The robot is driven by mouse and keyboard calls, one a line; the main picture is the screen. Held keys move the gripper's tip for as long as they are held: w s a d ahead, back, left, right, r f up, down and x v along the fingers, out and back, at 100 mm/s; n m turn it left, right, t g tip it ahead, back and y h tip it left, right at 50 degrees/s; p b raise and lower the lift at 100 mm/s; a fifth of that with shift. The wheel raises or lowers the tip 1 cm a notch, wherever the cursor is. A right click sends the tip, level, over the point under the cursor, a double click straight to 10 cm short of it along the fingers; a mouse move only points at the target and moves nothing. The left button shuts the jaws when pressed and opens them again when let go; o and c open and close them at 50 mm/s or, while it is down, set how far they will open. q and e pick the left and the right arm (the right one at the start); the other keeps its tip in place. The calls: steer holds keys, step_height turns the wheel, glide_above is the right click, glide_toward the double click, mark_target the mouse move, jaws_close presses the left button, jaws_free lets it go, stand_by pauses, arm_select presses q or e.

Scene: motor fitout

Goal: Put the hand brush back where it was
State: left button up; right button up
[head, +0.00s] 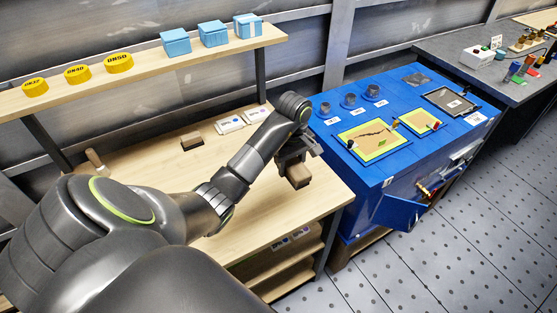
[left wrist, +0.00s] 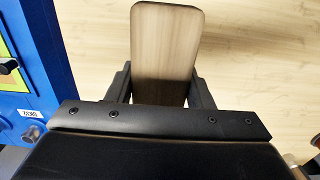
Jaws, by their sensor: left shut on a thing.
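My left gripper (head: 291,160) is shut on a wooden piece (head: 299,176), which looks like the hand brush. In the left wrist view the held brush (left wrist: 165,50) shows a smooth, pale-brown wooden face with rounded corners, sticking out between the two dark fingers. Bristles cannot be made out. The gripper and brush are over the right end of the wooden workbench (head: 265,205); whether the brush touches the top is not clear. My right gripper is not in view.
A small brown block (head: 191,141) and white boxes (head: 229,125) stand at the bench's back. A shelf (head: 150,75) with yellow discs and blue boxes hangs above. The bench middle is clear.

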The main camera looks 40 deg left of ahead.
arm_select(q)
steer(key=b, duration=0.4)
glide_above(291, 194)
step_height(291, 194, down, 5)
steer(key=shift+w+r, duration=0.1)
steer(key=shift+r, duration=0.1)
steer(key=shift+f+b, duration=0.35)
steer(key=shift+b, duration=0.1)
steer(key=shift+f+p, duration=0.2)
steer(key=shift+p, duration=0.2)
step_height(291, 194, down, 3)
steer(key=shift+f+p, duration=0.15)
steer(key=shift+p, duration=0.15)
steer(key=shift+f, duration=0.55)
steer(key=o, duration=0.9)
steer(key=shift+o, duration=0.2)
